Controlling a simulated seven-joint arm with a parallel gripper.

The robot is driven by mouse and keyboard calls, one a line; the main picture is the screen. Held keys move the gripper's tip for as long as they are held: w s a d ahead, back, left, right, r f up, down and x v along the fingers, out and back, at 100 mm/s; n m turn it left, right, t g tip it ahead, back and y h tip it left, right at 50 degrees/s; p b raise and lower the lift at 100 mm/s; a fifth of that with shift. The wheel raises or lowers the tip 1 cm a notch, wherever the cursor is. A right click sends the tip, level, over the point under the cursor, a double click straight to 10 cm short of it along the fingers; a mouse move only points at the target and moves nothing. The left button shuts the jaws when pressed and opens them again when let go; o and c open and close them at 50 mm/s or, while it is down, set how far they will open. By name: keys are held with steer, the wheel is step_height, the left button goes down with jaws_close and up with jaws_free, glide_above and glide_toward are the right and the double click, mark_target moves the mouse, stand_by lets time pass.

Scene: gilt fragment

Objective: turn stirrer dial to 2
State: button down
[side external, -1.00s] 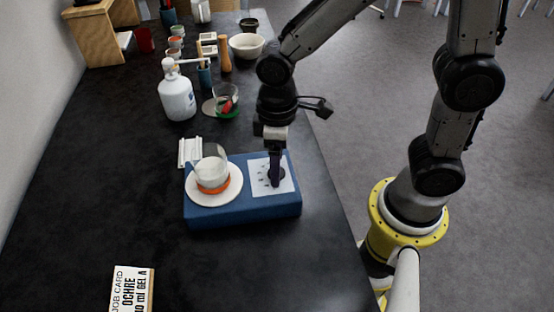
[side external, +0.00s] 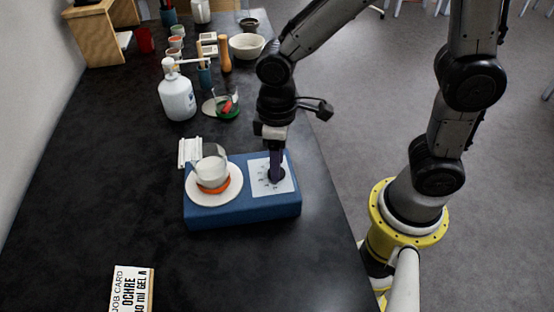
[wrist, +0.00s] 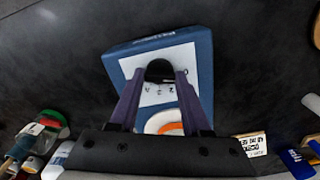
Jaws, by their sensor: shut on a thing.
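The stirrer (side external: 240,207) is a blue box on the black bench, with a white round plate (side external: 232,195) on its left and a white dial panel (side external: 286,184) on its right. A glass beaker (side external: 211,168) with pale contents and an orange band stands on the plate. The black stirrer dial (wrist: 159,70) is between my fingertips in the wrist view, with printed marks beside it. My gripper (side external: 276,174) points down and is shut on the dial. The fingers hide much of the dial in the side view, and I cannot read its setting.
A white pump bottle (side external: 177,98) and a glass dish with green and red contents (side external: 226,103) stand behind the stirrer. White sticks (side external: 190,152) lie close behind the beaker. A job card (side external: 132,290) lies in front. The bench left of the stirrer is clear.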

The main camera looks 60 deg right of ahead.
steer(key=m, duration=0.5)
steer(key=shift+m, duration=0.3)
steer(key=m, duration=0.5)
steer(key=shift+m, duration=0.3)
steer(key=shift+c, duration=1.8)
jaws_free()
step_height(320, 180, up, 14)
